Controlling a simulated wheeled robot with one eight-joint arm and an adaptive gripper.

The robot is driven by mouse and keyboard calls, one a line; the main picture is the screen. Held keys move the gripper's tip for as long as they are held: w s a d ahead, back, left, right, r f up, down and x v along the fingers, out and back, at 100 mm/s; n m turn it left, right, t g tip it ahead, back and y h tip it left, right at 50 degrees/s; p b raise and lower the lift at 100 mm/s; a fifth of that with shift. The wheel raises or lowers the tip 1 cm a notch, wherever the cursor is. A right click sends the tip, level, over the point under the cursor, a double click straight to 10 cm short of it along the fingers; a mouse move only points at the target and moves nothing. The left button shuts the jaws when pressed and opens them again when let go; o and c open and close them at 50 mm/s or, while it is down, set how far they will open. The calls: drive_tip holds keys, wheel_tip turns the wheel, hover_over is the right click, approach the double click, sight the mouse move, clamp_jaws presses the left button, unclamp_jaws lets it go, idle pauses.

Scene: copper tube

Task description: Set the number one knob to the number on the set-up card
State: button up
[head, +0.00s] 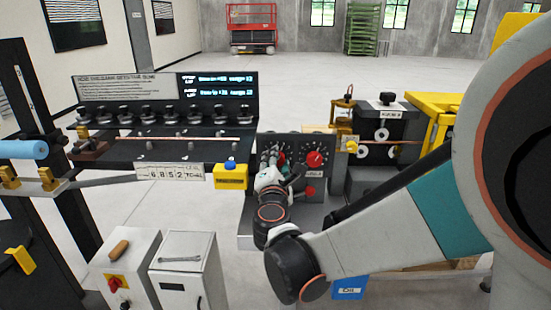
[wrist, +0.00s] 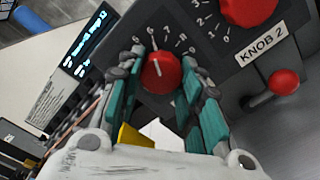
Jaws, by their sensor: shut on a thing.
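My gripper (wrist: 160,85) is shut on a red knob (wrist: 160,72), with teal-padded fingers on both sides of it. The knob has a white pointer mark, and digits of its dial show around its far side; I cannot tell exactly which digit the mark meets. In the head view my gripper (head: 270,172) is at the dark control panel (head: 318,145), and the held knob (head: 281,158) is partly hidden. A white card (head: 170,173) at the bench front reads about "6852", small and hard to make out.
The KNOB 2 dial, with its red knob (wrist: 250,10), is close on the right of my gripper. A lever with a red ball (wrist: 284,82) is below it. Grey cabinets (head: 185,270) stand in front.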

idle(0.3)
drive_tip(key=o, duration=1.1)
